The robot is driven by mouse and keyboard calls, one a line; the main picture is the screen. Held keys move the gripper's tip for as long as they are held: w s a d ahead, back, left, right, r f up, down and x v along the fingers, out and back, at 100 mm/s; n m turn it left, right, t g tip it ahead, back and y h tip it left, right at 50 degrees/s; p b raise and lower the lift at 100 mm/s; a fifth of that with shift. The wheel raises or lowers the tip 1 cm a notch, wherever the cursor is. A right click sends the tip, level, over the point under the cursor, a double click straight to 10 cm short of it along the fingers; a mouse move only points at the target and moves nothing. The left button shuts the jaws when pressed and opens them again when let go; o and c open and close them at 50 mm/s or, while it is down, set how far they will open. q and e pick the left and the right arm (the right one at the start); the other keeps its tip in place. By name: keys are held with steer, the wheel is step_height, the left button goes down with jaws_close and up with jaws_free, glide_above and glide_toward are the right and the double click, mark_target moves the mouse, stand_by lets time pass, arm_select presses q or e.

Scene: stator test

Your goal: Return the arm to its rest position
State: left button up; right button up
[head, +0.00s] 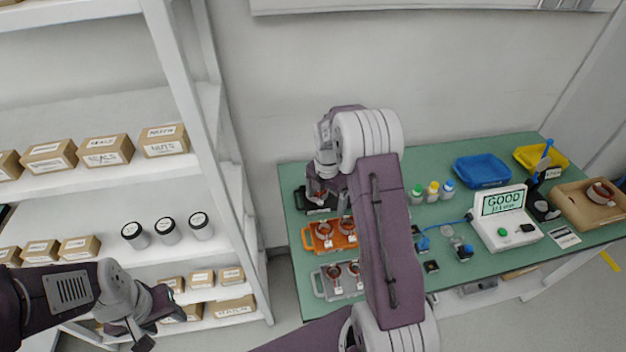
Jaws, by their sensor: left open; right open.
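My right arm rises from the bottom centre and bends at the top over the green table (445,292). My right gripper (322,192) points down over the back left of the table, above a black tray (301,199). It is open, and I see nothing held in it. Whether it touches the tray I cannot tell. My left gripper (155,335) is low at the left, in front of the shelf's lower part. It is open and empty.
An orange tray (309,237) and a grey tray (319,284) hold copper-coloured stators. The white tester (505,232) reads GOOD. Blue (482,170) and yellow bins (560,161) and a cardboard box (573,207) stand right. The white shelf (190,95) holds boxes and jars.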

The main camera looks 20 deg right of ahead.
steer(key=shift+a, duration=0.1)
steer(key=s+a+r+t, duration=0.1)
steer(key=s+a+r, duration=0.4)
steer(key=a+r, duration=0.25)
steer(key=s+a+f+m, duration=0.1)
steer(key=s+f+m, duration=0.1)
steer(key=s+m, duration=0.4)
steer(key=s+a+f+m+b, duration=0.1)
steer(key=s+m, duration=0.6)
steer(key=m, duration=1)
steer(key=shift+s+a+f, duration=0.2)
steer(key=shift+a+f, duration=0.35)
steer(key=shift+a, duration=0.1)
